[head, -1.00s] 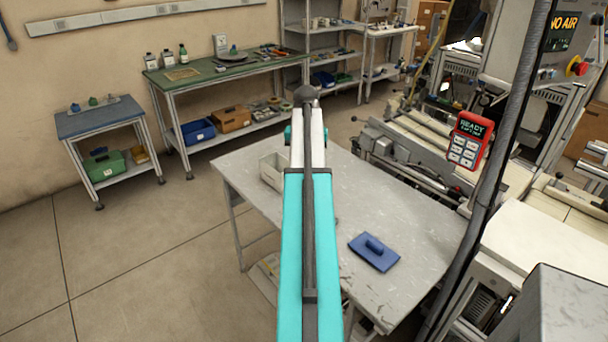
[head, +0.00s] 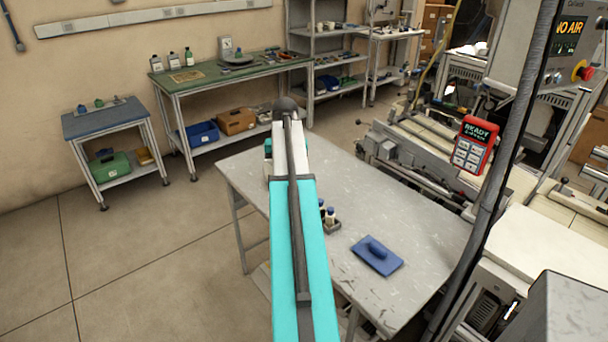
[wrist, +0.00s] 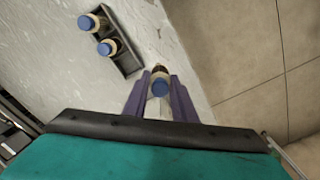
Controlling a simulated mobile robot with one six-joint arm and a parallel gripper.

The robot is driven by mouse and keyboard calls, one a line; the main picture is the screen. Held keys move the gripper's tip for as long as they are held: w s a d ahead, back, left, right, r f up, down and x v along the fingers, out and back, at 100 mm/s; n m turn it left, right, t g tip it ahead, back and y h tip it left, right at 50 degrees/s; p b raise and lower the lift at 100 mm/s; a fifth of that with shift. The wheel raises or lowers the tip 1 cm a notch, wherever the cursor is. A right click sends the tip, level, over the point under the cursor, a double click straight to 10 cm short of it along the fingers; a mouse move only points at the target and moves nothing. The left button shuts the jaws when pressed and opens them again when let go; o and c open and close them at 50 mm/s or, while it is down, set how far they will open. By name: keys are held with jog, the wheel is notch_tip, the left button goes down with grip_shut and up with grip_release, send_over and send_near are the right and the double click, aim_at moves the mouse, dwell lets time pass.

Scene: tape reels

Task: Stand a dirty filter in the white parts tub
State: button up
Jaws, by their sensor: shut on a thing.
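In the wrist view my gripper (wrist: 160,78) has its two purple fingers shut on a filter (wrist: 160,88) with a blue end and a cream body; its far end looks dark. The gripper holds it near the table's edge. Two more blue-capped filters (wrist: 88,21) (wrist: 105,48) stand in a dark grey tray (wrist: 128,66) at the upper left of the wrist view. The tray also shows in the head view (head: 332,226), just right of my arm. The white parts tub cannot be made out now; my arm covers its place in the head view.
A green bench (head: 225,74) and a small blue-topped cart (head: 103,118) stand behind. Machinery and a dark post (head: 490,190) are at the right.

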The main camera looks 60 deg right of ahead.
jog(key=w+a+f+n, duration=0.2)
jog(key=w+a, duration=0.3)
jog(key=a, duration=0.4)
jog(key=w+a+f+n, duration=0.2)
jog(key=w+a+f, duration=0.15)
jog(key=a, duration=0.55)
jog(key=w+a+f+n, duration=0.2)
jog(key=w+a, duration=0.3)
jog(key=a, duration=0.4)
jog(key=a+f+n, duration=0.2)
jog(key=a+f, duration=0.1)
jog(key=a, duration=1)
jog(key=a+f+n, duration=0.3)
jog(key=a, duration=1.1)
jog(key=shift+w, duration=0.2)
